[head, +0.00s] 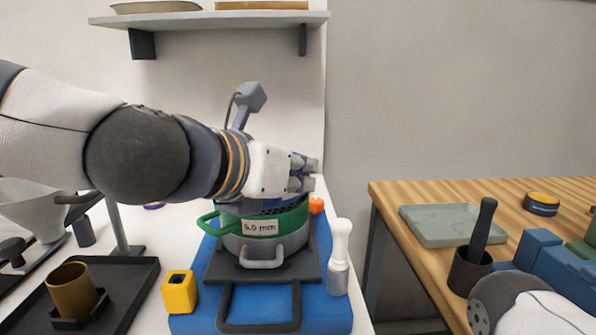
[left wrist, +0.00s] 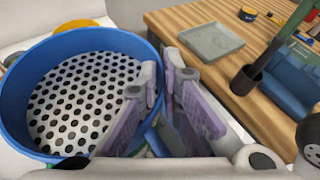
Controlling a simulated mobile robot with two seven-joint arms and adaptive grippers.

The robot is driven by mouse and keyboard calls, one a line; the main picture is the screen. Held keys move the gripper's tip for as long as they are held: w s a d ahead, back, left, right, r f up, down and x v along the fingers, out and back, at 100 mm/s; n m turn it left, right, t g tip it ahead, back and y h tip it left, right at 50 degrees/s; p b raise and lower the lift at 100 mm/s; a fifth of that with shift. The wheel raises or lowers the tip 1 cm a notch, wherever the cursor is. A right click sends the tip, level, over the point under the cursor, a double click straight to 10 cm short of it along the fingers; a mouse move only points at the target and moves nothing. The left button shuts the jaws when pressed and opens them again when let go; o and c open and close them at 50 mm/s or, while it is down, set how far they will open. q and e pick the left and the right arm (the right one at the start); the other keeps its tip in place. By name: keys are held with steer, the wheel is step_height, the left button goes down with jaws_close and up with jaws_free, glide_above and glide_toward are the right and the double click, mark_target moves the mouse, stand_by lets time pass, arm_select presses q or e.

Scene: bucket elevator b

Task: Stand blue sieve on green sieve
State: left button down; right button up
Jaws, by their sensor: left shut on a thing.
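The blue sieve (left wrist: 22,108), a round blue wall around a perforated metal plate, fills the left of the left wrist view. My left gripper (left wrist: 165,105) is shut on it at its right side; the fingers hide the gripped part. In the head view my left gripper (head: 305,172) is just above the green sieve (head: 293,222), and my arm hides most or all of the blue sieve. The green sieve bears a white size label and a green handle at left, and sits on a grey metal pan (head: 290,245). Whether the two sieves touch is hidden. My right gripper is out of view.
The pan stands on a dark stand on a blue base (head: 340,318). A white-handled tool (head: 340,255) stands close at right, a yellow block (head: 179,292) at left. A wooden table (head: 400,215) at right carries a tray (head: 450,224) and a mortar (head: 468,270).

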arm_select(q)
steer(key=shift+f, duration=0.45)
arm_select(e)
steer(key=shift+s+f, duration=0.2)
arm_select(q)
steer(key=c, duration=1.8)
jaws_free()
steer(key=shift+r, duration=0.35)
steer(key=shift+s+a+r+p, duration=0.1)
steer(key=shift+s+r+p, duration=0.15)
steer(key=shift+r, duration=0.5)
steer(key=v, duration=0.3)
steer(key=p+v, duration=0.1)
steer(key=v, duration=0.3)
steer(key=p+v, duration=0.1)
steer(key=v, duration=0.3)
steer(key=shift+s+a+f, duration=0.1)
steer(key=shift+a+f, duration=0.15)
steer(key=shift+f, duration=0.05)
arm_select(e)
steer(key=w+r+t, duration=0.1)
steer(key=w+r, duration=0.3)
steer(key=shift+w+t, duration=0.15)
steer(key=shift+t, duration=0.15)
